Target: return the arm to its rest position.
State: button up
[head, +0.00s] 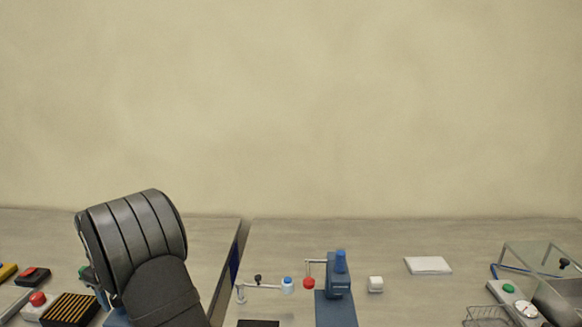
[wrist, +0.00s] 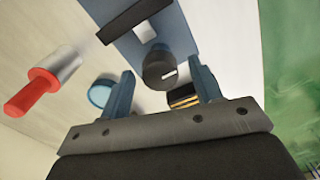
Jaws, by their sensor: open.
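In the wrist view my gripper (wrist: 164,76) shows its two blue fingers well apart, with nothing held between them. Beyond the fingertips is a dark round knob (wrist: 158,67) on a blue panel (wrist: 180,40); I cannot tell whether either finger touches it. In the head view my dark, bulky arm stands at the lower left, over the left table, and my gripper does not show there.
Wrist view: a red-tipped metal cylinder (wrist: 45,80) lies left, a blue disc (wrist: 101,93) nearby.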

jog(key=m, duration=1.4)
dwell(0.4)
dwell(0.5)
jog(key=n, duration=0.3)
jog(key=shift+n, duration=0.4)
jog(key=n, duration=0.4)
jog(key=shift+n, duration=0.7)
